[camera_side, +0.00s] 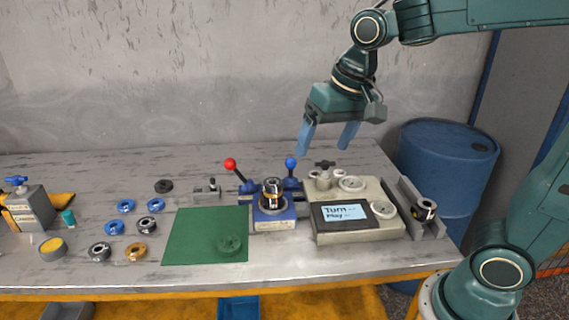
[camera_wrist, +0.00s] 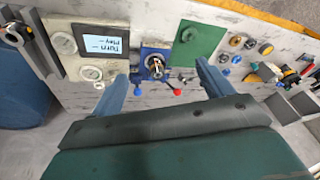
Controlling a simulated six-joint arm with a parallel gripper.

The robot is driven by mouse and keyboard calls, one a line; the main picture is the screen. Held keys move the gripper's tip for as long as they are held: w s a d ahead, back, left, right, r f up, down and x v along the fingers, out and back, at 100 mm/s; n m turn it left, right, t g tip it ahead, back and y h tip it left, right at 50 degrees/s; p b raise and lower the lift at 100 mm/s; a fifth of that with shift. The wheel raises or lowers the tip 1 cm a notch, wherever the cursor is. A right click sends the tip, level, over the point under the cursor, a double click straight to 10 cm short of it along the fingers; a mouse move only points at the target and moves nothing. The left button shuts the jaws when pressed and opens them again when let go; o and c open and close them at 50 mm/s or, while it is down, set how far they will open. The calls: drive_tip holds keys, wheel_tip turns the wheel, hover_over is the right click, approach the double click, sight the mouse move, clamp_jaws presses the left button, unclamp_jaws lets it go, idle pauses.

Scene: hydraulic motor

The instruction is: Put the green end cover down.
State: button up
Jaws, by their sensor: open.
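The green end cover (camera_side: 229,244) lies flat on the green mat (camera_side: 193,226), near its front right corner. In the wrist view the cover (camera_wrist: 187,35) is a small dark green ring on the mat (camera_wrist: 183,55). My gripper (camera_side: 324,150) is open and empty, high above the back of the table, right of and well apart from the cover. Its two blue fingers also show in the wrist view (camera_wrist: 162,72), spread wide with nothing between them.
A blue fixture (camera_side: 272,218) holding a motor part stands right of the mat, with red-knobbed and blue-knobbed levers behind. Further right are a tester with a screen (camera_side: 343,214) and a grey V-block (camera_side: 420,205). Several rings and a vise (camera_side: 28,208) are at left.

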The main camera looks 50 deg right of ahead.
drive_tip(key=s+d+f+n+t, duration=0.1)
drive_tip(key=s+n, duration=0.3)
drive_tip(key=s, duration=1)
drive_tip(key=shift+d+f+t, duration=0.35)
drive_tip(key=shift+d+t, duration=0.15)
drive_tip(key=shift+d, duration=0.2)
